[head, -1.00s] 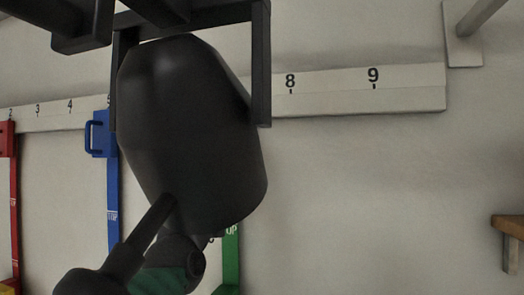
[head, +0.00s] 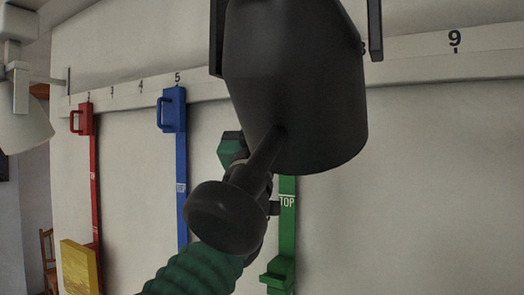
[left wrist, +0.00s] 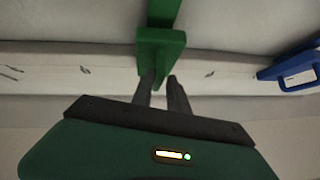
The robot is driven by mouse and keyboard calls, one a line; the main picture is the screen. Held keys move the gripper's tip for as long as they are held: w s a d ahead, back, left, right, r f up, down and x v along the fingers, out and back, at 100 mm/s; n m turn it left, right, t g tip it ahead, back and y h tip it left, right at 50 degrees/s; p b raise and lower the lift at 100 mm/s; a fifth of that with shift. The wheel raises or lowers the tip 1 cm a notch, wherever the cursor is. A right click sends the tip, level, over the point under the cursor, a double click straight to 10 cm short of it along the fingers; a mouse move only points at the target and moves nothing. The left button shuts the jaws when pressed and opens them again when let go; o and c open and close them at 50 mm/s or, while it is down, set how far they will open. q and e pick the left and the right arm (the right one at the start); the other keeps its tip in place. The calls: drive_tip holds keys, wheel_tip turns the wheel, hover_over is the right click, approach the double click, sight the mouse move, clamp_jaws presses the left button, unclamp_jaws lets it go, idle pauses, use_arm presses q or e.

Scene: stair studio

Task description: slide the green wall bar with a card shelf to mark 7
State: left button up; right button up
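The green wall bar (head: 287,220) hangs upright, with its card shelf (head: 278,275) low on it. Its top and the rail mark behind it are hidden by my dark arm in the head view. In the left wrist view, which is upside down, its green top block (left wrist: 160,42) sits on the rail between marks 8 and 6, covering the mark between. My left gripper (left wrist: 160,82) has one finger on each side of the block's narrow green handle. I cannot tell whether both fingers touch it. My right gripper is not in view.
The white numbered rail (head: 420,65) runs along the wall. The blue bar (head: 181,160) hangs at mark 5 and the red bar (head: 94,190) at mark 2, both left of the green one. A yellow board (head: 79,267) is at the lower left. The rail by mark 9 is clear.

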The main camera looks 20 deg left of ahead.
use_arm(q)
drive_tip(key=b+v, duration=0.9)
drive_tip(key=v, duration=0.6)
drive_tip(key=shift+s+d+b, duration=0.2)
drive_tip(key=shift+d+b, duration=0.05)
drive_tip(key=shift+b, duration=0.1)
drive_tip(key=shift+w+a, duration=0.1)
drive_tip(key=shift+f, duration=0.1)
